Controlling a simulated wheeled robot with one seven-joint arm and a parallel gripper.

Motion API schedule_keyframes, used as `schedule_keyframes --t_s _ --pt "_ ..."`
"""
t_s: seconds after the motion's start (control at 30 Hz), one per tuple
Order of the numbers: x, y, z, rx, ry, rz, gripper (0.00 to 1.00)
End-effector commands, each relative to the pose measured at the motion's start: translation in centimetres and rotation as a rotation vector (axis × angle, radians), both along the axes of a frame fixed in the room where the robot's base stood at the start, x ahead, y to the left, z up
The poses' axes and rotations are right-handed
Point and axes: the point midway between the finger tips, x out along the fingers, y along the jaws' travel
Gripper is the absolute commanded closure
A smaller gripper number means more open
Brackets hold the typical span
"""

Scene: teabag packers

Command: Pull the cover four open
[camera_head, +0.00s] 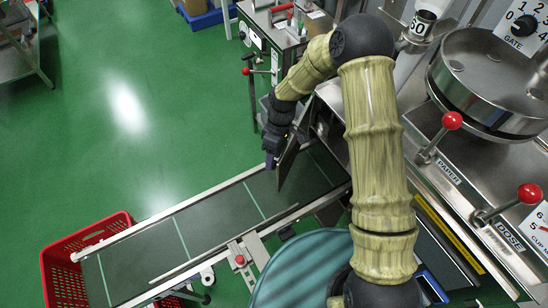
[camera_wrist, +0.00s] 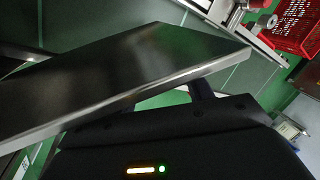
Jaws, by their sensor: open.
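A dark metal cover (camera_head: 292,152), which I take to be cover four, stands out from the machine above the conveyor in the head view, swung partly open. The cover fills much of the upper left of the wrist view (camera_wrist: 110,75) as a flat panel with a bright edge. My gripper (camera_head: 271,161) is at the cover's left side, close to its outer end. Its jaws are open. In the wrist view a dark finger shows just past the cover's lower edge; whether it touches is unclear. The cover's hinge side is partly hidden by my arm.
A green-belted conveyor (camera_head: 215,219) runs down left to a red crate (camera_head: 60,283). Red-knobbed levers stand on the machine (camera_head: 480,190) at right. A teal round drum (camera_head: 305,268) stands below the conveyor.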

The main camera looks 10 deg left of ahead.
Motion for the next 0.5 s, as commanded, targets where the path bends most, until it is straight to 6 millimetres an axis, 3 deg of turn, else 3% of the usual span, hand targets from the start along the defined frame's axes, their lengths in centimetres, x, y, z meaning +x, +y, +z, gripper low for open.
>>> schedule_keyframes --t_s 0.17,0.43,0.5 --pt "-0.51 0.15 -1.35 -0.001 0.001 0.002 0.49" --pt "-0.38 -0.11 -1.47 -0.001 0.0 -0.004 0.49" --pt "-0.38 -0.12 -1.46 -0.001 0.0 -0.004 0.63"
